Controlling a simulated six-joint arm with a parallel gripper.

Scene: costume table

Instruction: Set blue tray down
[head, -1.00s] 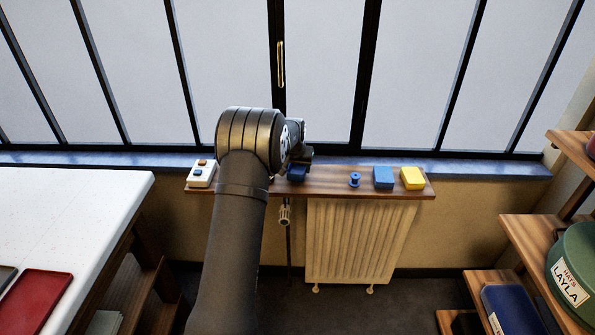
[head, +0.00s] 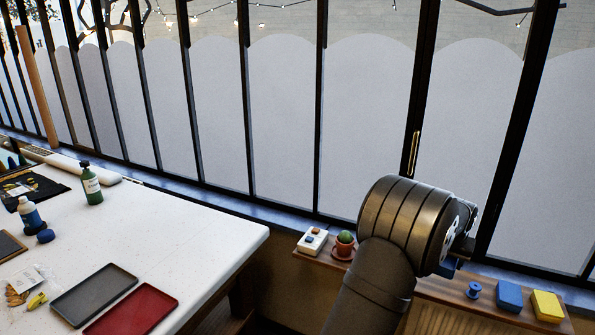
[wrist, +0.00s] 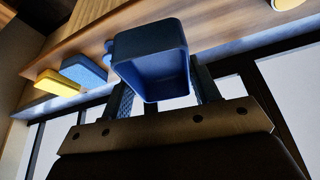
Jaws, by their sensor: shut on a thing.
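The blue tray (wrist: 150,50), a deep open box, is between the two fingers of my gripper (wrist: 163,92) in the wrist view. My gripper is shut on it, and its open side faces the wrist camera. In the head view only a small blue part of the tray (head: 447,268) shows under my gripper (head: 455,255), at the wooden shelf (head: 433,288) below the window. I cannot tell whether the tray touches the shelf.
A blue spool (head: 473,290), blue block (head: 509,296) and yellow block (head: 547,306) stand to the right on the shelf. A cactus cup (head: 343,246) and a white switch box (head: 312,241) stand left. A white table (head: 190,235) holds red and grey trays.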

